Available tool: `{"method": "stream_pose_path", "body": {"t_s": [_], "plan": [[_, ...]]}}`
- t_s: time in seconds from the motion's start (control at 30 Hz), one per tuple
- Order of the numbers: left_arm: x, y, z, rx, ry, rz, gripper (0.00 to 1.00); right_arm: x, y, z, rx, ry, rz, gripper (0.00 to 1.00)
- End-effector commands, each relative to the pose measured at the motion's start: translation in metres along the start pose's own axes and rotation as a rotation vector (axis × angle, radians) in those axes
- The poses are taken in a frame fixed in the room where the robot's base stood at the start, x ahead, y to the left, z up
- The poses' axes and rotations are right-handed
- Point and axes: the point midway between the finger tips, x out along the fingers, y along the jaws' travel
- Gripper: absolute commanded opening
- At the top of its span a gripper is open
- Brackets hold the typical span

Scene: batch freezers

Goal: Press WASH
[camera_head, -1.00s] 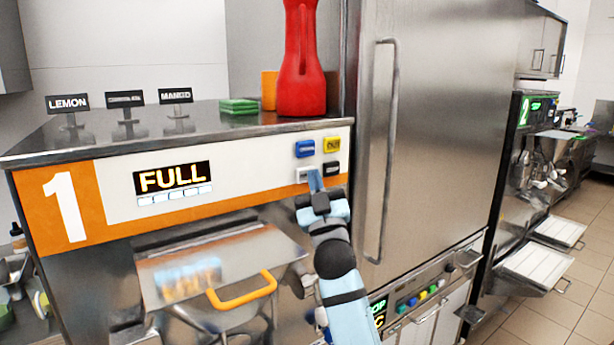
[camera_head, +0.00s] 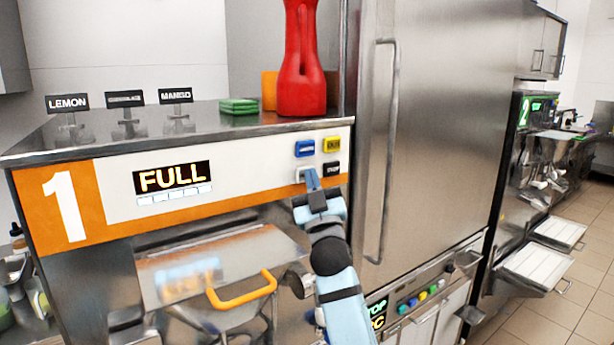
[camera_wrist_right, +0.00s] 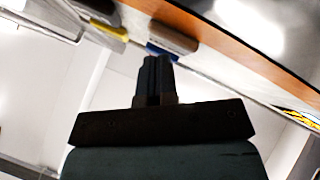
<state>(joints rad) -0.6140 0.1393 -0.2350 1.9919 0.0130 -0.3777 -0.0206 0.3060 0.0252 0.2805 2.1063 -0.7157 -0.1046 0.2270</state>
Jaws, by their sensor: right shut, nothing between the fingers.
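Four buttons sit at the right end of machine 1's front panel (camera_head: 235,190): a blue button (camera_head: 305,148) and a yellow button (camera_head: 332,145) above, a white button (camera_head: 302,174) and a black button (camera_head: 333,170) below. I cannot read WASH on any of them. My right gripper (camera_head: 311,179) is shut and empty. Its tips are at the white button and partly cover it; I cannot tell if they touch. In the right wrist view the shut fingers (camera_wrist_right: 158,75) point toward the blue button (camera_wrist_right: 161,50) and the white button, which looks grey-brown (camera_wrist_right: 172,37). My left gripper is not in view.
An orange handle (camera_head: 243,291) projects below the panel. A red jug (camera_head: 301,75) and green sponges (camera_head: 239,106) are on top of the machine. A tall steel door with a long handle (camera_head: 388,150) stands close on the right.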

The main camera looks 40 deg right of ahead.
Motion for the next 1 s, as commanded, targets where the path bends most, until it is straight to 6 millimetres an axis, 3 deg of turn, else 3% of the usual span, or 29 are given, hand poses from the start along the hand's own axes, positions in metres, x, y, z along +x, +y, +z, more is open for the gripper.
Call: {"method": "stream_pose_path", "body": {"t_s": [0.63,1.0], "plan": [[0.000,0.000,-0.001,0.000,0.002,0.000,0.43,0.003,-0.002,0.002,0.000,0.001,0.000,0.00],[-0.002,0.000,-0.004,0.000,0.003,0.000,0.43,-0.008,0.006,-0.006,-0.001,0.000,0.000,0.00]]}}
